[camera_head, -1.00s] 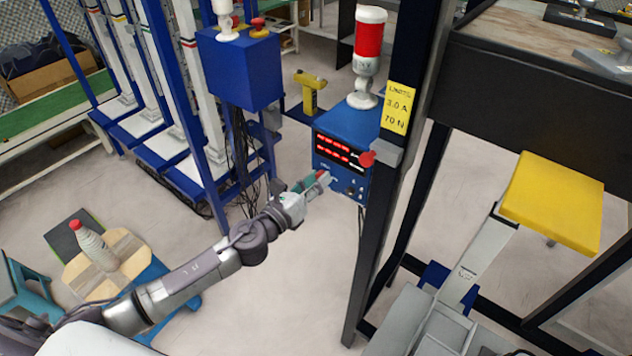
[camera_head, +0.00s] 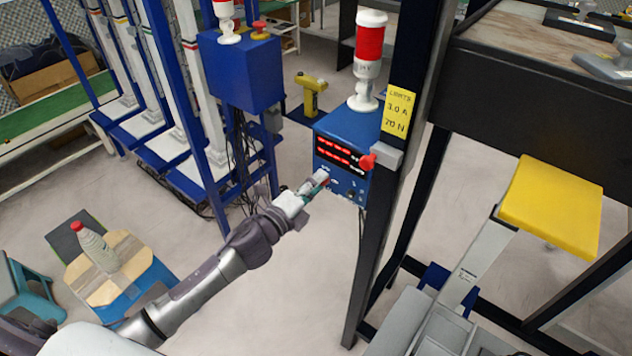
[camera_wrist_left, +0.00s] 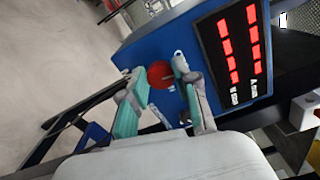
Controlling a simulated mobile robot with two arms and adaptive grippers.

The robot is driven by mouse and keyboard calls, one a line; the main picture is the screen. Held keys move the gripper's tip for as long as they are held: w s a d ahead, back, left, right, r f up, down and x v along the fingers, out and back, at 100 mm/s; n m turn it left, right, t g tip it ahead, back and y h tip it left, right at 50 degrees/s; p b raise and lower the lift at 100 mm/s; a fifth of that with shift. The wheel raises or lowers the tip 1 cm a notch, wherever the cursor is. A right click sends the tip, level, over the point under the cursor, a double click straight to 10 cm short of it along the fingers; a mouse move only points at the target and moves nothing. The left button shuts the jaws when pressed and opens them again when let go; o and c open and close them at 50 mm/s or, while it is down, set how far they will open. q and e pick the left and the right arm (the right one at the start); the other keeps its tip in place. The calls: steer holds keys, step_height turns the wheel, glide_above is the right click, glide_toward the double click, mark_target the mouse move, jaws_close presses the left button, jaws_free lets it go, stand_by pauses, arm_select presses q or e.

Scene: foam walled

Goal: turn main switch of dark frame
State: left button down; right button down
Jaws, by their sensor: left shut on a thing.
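The dark frame (camera_head: 372,250) has a blue box (camera_head: 345,125) with red lit displays beside its upright post. A red round switch knob (camera_wrist_left: 160,75) is on the blue panel, left of the displays in the left wrist view. My left gripper (camera_head: 318,181) reaches the lower left of the box front. Its teal-padded fingers (camera_wrist_left: 157,80) are on either side of the red knob and shut on it. In the head view the gripper mostly hides this knob. My right gripper is in neither view.
A red button on a grey housing (camera_head: 372,160) sticks out from the post near my left gripper. A red-and-white lamp (camera_head: 368,60) stands on the box. A blue cabinet (camera_head: 240,72) is behind left.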

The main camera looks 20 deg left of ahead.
arm_select(q)
steer(key=shift+f+n, duration=0.1)
steer(key=shift+n, duration=1)
steer(key=c, duration=0.9)
jaws_free()
steer(key=shift+o, duration=0.2)
steer(key=v, duration=1.2)
